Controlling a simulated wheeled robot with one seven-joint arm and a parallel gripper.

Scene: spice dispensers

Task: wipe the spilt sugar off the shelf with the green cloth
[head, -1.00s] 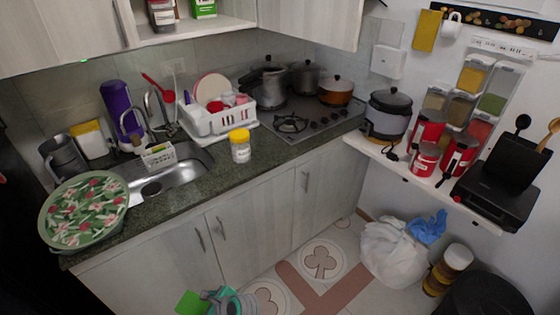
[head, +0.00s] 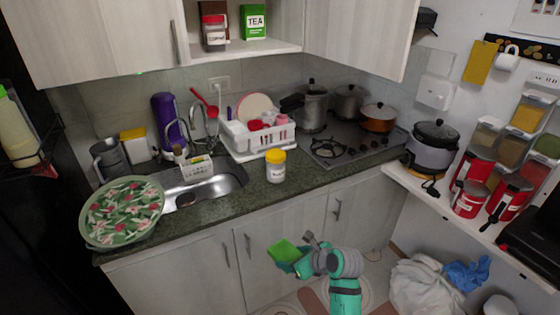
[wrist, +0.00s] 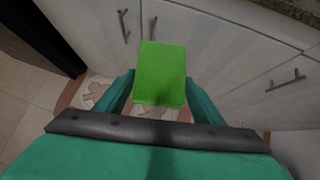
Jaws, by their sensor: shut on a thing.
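The green cloth (head: 282,249) is a flat bright green block held in my gripper (head: 298,266). In the wrist view the green cloth (wrist: 162,72) sits between the two teal fingers of my gripper (wrist: 160,88), which is shut on it. The gripper is in front of the lower cabinet doors, below the counter top and apart from it. An open white shelf (head: 278,47) is in the upper cabinet, with a jar (head: 213,33) and a green TEA box (head: 254,22) on it. I cannot make out spilt sugar in either view.
The dark counter (head: 225,210) holds a yellow-lidded jar (head: 276,166), a dish rack (head: 258,138) and a floral tray (head: 122,211). A white side shelf (head: 436,203) at right carries a rice cooker (head: 432,147) and red canisters. A white bag (head: 423,285) lies on the floor.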

